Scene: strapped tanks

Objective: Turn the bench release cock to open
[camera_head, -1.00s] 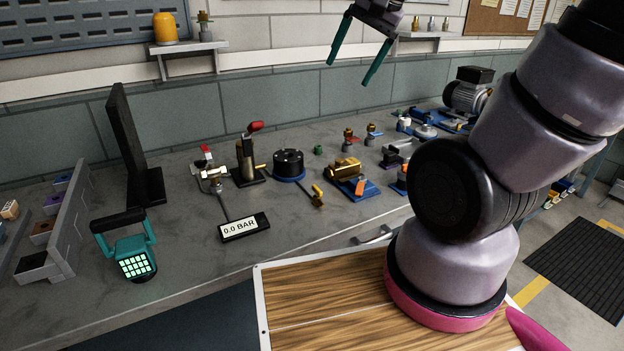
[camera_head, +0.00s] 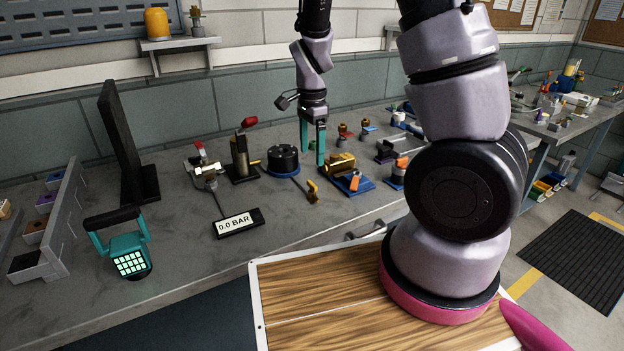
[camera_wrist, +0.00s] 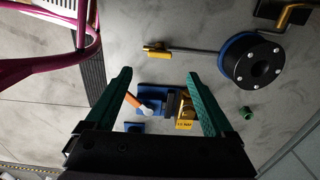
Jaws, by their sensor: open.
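My gripper (camera_head: 312,150) points down over the bench, open and empty, its teal fingers behind the brass fittings in the head view. A small brass cock (camera_head: 312,188) sits at the end of a thin pipe from a black drum on a blue base (camera_head: 283,158). Beside it, a brass valve body (camera_head: 340,164) with an orange handle (camera_head: 354,181) sits on a blue plate (camera_head: 362,187). In the wrist view the orange handle (camera_wrist: 135,101) and brass body (camera_wrist: 186,107) lie between my fingers (camera_wrist: 160,85); the small cock (camera_wrist: 157,48) lies beyond the fingertips. I cannot tell which is the release cock.
A 0.0 BAR display (camera_head: 238,222) lies on the bench (camera_head: 185,255). A teal keypad device (camera_head: 130,258) and black upright bracket (camera_head: 122,140) are further left. The bench front is clear.

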